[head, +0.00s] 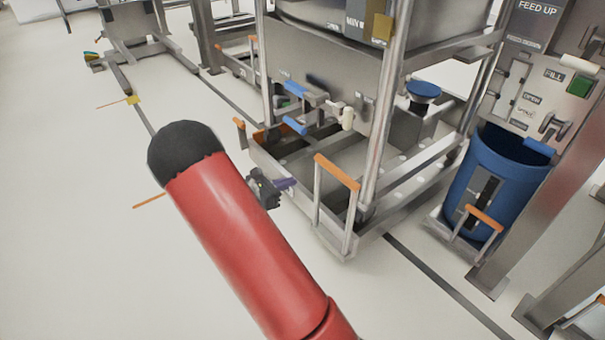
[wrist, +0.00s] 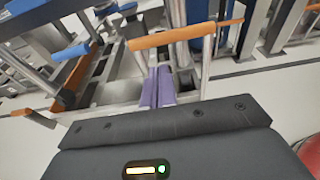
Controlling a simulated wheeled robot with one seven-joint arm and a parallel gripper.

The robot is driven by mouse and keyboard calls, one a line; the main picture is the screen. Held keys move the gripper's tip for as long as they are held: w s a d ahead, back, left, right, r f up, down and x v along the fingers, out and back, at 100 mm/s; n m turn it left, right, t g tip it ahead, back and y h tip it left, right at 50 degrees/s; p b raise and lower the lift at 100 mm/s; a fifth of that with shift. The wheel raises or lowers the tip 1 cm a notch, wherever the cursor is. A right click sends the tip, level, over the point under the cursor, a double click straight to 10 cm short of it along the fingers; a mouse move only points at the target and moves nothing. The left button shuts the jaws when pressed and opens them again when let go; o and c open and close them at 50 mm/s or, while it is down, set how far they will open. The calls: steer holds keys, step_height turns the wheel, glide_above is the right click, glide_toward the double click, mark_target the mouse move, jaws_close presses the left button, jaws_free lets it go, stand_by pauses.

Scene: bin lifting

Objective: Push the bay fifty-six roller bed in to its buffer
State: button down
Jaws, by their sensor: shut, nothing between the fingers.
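A low steel roller bed (head: 296,208) sits at the foot of a tall steel frame in the head view. Its upright handle has an orange top bar (head: 338,171). That orange bar also crosses the upper middle of the wrist view (wrist: 185,36). My gripper (head: 288,184), with purple fingers, is just left of the handle in the head view. In the wrist view its fingers (wrist: 157,88) are shut and empty, pointing at the gap under the bar; I cannot tell whether they touch anything. I can read no bay number. My red arm hides part of the floor.
A blue drum (head: 496,178) stands at right on another low bed with an orange handle (head: 485,217). A control panel (head: 540,85) and steel posts rise beside it. Blue-handled valves (head: 294,125) hang above the near bed. Pale floor (head: 70,220) at left is clear.

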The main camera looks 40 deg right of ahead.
mark_target(328, 169)
steer(key=d, duration=0.4)
steer(key=d+f, duration=0.1)
steer(key=d, duration=0.3)
steer(key=d+f, duration=0.1)
steer(key=d, duration=0.3)
steer(key=shift+w+d+f+p, duration=0.2)
steer(key=shift+d+f+p, duration=0.05)
steer(key=shift+d+p, duration=0.1)
